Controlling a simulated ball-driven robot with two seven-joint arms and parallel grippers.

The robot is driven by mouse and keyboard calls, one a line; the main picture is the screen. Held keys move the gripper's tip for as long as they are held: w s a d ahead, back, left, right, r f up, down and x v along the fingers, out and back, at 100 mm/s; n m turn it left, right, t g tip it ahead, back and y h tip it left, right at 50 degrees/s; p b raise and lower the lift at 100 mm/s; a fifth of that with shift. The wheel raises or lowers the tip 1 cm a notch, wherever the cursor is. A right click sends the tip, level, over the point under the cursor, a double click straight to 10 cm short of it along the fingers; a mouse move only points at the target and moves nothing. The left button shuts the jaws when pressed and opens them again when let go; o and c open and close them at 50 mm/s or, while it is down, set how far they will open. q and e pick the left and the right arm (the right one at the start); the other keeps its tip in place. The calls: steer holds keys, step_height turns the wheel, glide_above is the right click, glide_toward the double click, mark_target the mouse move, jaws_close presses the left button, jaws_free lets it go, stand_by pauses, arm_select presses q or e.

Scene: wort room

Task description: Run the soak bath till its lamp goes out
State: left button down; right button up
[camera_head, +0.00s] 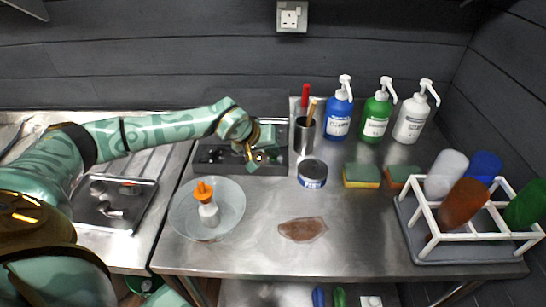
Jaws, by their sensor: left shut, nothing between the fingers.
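A dark grey basin-like unit (210,156), which looks like the soak bath, stands on the steel bench against the back wall. My left arm reaches across from the left. My left gripper (257,160) is over the front right part of this unit, shut and empty. I cannot tell whether it touches the unit. The arm and gripper cover part of the unit, and I cannot make out its lamp or whether it is lit. My right gripper is not in view.
A glass bowl (178,222) holds an orange-capped bottle (207,206). A tin (312,173), a cup of tools (304,138), sponges (361,175) and pump bottles (338,113) stand nearby. A white rack (420,222) holds bottles at right. A brown patch (303,229) lies on the front bench.

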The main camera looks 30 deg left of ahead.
mark_target(271, 159)
arm_select(q)
steer(key=shift+r, duration=0.1)
stand_by(0.3)
steer(key=shift+r+p, duration=0.6)
steer(key=shift+r, duration=0.05)
step_height(271, 159, up, 5)
steer(key=p, duration=0.4)
steer(key=shift+r, duration=0.1)
steer(key=shift+s+f, duration=0.1)
steer(key=shift+f, duration=0.1)
